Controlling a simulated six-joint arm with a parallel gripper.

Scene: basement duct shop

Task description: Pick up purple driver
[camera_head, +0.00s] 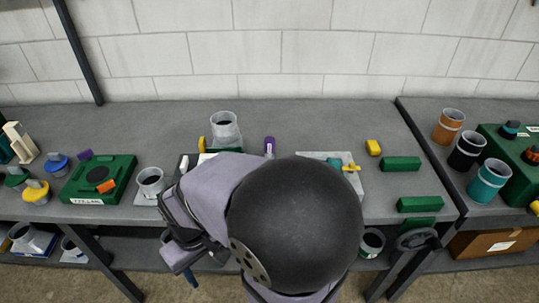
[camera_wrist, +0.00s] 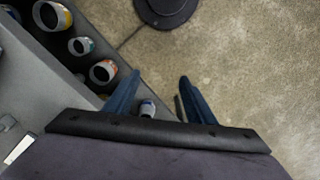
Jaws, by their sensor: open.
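A purple object (camera_head: 269,147), which looks like the driver's handle with a pale mark on it, is on the grey workbench (camera_head: 320,118), just behind my arm. Its lower part is hidden by my arm. A second small purple piece (camera_head: 85,155) lies at the back edge of a green case on the left. My gripper (camera_wrist: 160,97) is open and empty in the wrist view, pointing down past the bench's front edge at the floor. The purple driver does not show in the wrist view. In the head view a dark blue finger (camera_head: 180,258) shows low in front of the bench.
The green case (camera_head: 117,185) and grey cup (camera_head: 150,181) stand left of my arm; a clear cup (camera_head: 225,128) stands behind it. A grey tray (camera_head: 372,178) and green blocks (camera_head: 401,164) are on the right. Several cans stand on the lower shelf (camera_wrist: 92,97).

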